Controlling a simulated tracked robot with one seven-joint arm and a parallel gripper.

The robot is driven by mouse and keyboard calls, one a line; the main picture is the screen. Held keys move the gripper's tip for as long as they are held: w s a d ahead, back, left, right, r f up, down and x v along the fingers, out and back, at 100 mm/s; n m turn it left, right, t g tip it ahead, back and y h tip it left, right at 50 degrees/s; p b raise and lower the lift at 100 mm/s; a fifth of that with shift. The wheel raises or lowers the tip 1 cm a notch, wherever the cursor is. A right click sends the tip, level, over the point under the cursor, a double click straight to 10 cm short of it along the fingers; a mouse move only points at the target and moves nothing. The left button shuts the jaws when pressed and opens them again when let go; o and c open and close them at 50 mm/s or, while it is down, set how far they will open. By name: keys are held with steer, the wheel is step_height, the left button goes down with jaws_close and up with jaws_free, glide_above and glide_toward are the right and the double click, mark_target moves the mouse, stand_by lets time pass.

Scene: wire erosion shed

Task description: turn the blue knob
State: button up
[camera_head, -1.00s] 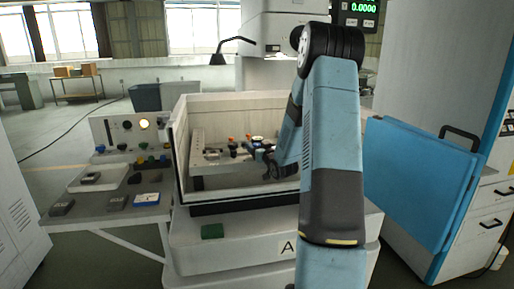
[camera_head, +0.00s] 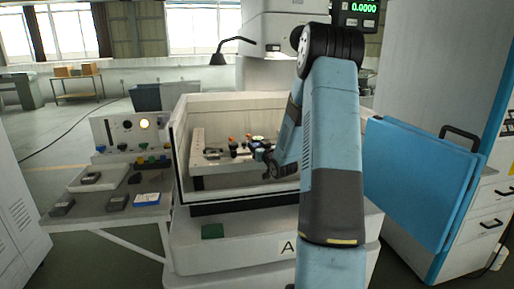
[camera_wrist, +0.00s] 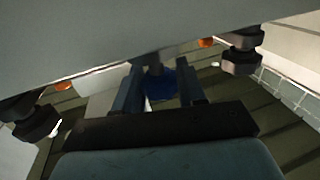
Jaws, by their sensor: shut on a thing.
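The blue knob (camera_wrist: 161,86) shows in the wrist view between the two fingers of my gripper (camera_wrist: 163,88). It is partly hidden by the fingers and by the large grey plate across the top of the picture. My gripper is shut on the knob. In the head view my gripper (camera_head: 258,153) is inside the white-walled machine tank, at the fixture. There it is small and dark, and I cannot make out the knob clearly.
Black knobs (camera_wrist: 241,60) and orange parts (camera_wrist: 205,42) stand close on both sides of my gripper. The tank's front wall (camera_head: 240,194) is below the arm. A side table (camera_head: 105,225) with small boxes is at left; a blue door (camera_head: 420,180) is at right.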

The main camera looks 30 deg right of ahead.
steer(key=shift+n+y, duration=0.3)
steer(key=shift+y, duration=0.2)
steer(key=shift+n+y, duration=0.8)
steer(key=shift+y, duration=0.4)
steer(key=o, duration=1)
steer(key=shift+o, duration=0.2)
steer(key=s+d, duration=0.2)
steer(key=s, duration=1.1)
steer(key=shift+s+d, duration=0.25)
steer(key=shift+s, duration=0.05)
